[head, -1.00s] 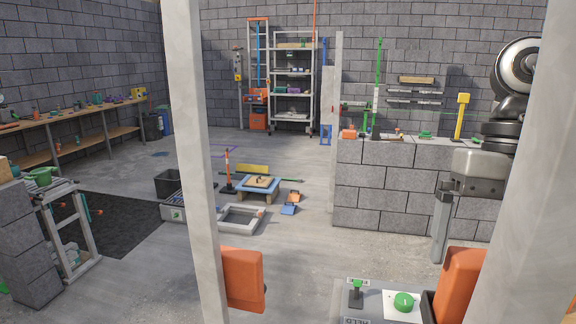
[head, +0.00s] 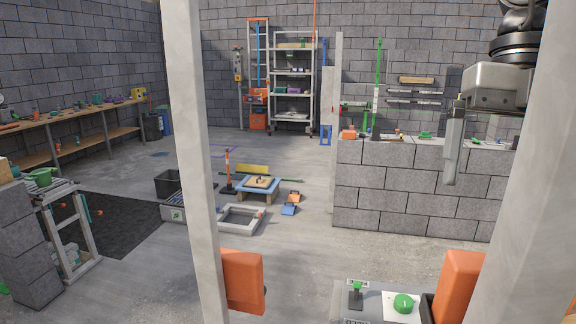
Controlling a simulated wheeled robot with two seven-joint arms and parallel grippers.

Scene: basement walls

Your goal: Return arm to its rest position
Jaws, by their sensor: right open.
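My right gripper (head: 454,150) hangs at the upper right, pointing down in front of the low block wall. It is open, and I see nothing held in it. One long grey finger shows clearly; the other is not clearly visible. Its grey body and black wrist sit above, and the wrist runs up out of the top of the picture. A pale post at the right stands next to the arm. My left gripper is not in view.
The low block wall (head: 410,190) carries small tools. A panel with a green knob (head: 403,303) is at the bottom, beside an orange block (head: 462,285). A pale post (head: 190,150) stands left of centre. Open floor (head: 320,250) lies between.

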